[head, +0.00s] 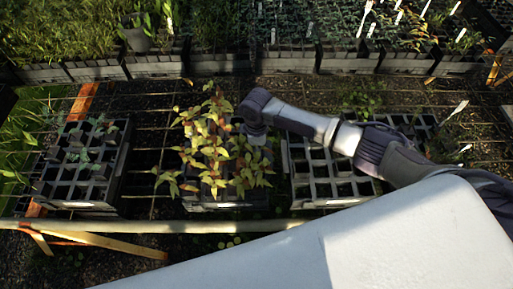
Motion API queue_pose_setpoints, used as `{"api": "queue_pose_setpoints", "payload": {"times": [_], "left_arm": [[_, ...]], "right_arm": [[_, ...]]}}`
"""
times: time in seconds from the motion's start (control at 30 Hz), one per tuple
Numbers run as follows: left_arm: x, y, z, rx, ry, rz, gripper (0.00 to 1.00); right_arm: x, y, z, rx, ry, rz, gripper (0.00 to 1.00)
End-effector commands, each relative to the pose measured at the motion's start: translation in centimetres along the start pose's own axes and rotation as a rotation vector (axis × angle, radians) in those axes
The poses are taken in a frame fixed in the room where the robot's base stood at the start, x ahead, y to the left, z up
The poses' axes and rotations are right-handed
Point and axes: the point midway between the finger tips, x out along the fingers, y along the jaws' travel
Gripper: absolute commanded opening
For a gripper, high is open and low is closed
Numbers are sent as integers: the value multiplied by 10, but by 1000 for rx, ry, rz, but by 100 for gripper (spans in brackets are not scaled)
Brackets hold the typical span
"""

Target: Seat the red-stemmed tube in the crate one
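Plants with yellow-green and reddish leaves (212,140) fill much of the middle crate (215,205). Their stems are mostly hidden by leaves, so I cannot single out the red-stemmed tube. A left crate (82,204) holds a few small green seedlings. A right crate (335,198) shows many empty cells. No marking shows which one is crate one. My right arm reaches in from the right, over the right crate, and its wrist bends down at the right edge of the yellow-red plants. The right gripper's fingers are hidden below the wrist and leaves. My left gripper is out of view.
Another black crate (410,122) sits farther right, partly behind my arm. Dense trays of green plants (215,61) with white labels line the back. A pale rail (150,226) runs along the front of the wire-mesh bench. Gaps of bare mesh separate the left and middle crates.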

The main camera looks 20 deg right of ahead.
Motion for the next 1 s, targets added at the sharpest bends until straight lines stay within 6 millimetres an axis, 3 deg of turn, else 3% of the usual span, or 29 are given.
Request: {"api": "queue_pose_setpoints", "payload": {"times": [0.17,0.5,0.7,1.0], "left_arm": [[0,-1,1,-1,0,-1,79],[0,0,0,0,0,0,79],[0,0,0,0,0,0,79],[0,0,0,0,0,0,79]], "right_arm": [[-7,-1,1,0,-3,-4,79],[-77,0,0,-2,1,3,79],[-108,0,0,0,0,2,79],[-120,0,0,0,-1,0,79]]}}
